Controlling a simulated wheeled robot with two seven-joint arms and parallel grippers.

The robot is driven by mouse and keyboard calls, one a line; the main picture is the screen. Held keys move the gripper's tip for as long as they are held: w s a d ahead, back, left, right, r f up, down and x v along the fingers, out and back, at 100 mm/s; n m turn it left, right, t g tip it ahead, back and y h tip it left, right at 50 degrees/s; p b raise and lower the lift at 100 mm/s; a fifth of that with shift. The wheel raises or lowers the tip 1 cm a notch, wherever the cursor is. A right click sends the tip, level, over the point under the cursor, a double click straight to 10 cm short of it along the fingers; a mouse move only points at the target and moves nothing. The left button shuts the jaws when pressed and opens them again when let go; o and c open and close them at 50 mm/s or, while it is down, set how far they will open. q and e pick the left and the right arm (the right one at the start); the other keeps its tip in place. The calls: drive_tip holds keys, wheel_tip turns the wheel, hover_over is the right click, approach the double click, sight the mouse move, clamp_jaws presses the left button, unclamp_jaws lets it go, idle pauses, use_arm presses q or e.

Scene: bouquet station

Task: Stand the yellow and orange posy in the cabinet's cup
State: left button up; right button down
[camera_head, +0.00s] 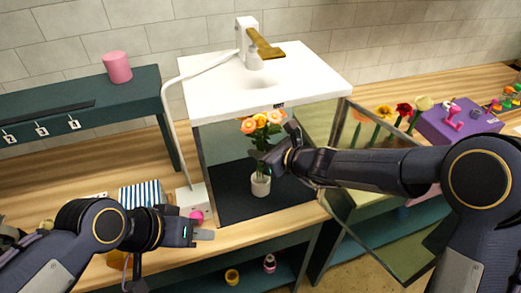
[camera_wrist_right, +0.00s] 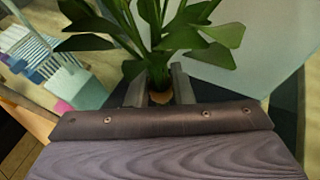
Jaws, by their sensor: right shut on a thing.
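The yellow and orange posy (camera_head: 261,123) stands roughly upright inside the open cabinet (camera_head: 222,200). Its green leaves (camera_wrist_right: 180,38) fill the top of the right wrist view. My right gripper (camera_head: 268,163) reaches in from the right and is shut on the stems, below the leaves; its fingers show on both sides of them in the wrist view (camera_wrist_right: 159,88). The pale cup (camera_head: 261,187) stands on the dark cabinet floor, directly below the posy. The stem ends meet the cup's mouth, but I cannot tell how deep they sit. My left gripper (camera_head: 207,234) is outside, left of the cabinet; its finger gap is unclear.
The cabinet's glass door (camera_head: 375,190) is swung open to the right, beneath my right arm. A striped box (camera_head: 140,194) and a pink item (camera_head: 196,215) are near my left arm. More flowers (camera_head: 404,110) stand behind the door.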

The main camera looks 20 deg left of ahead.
drive_tip(key=shift+f+b, duration=0.4)
drive_tip(key=shift+b, duration=0.75)
idle(1.0)
drive_tip(key=shift+f+b, duration=2.6)
drive_tip(key=shift+b, duration=0.6)
idle(0.9)
drive_tip(key=c, duration=0.6)
unclamp_jaws()
drive_tip(key=shift+c, duration=0.2)
drive_tip(key=shift+d, duration=0.1)
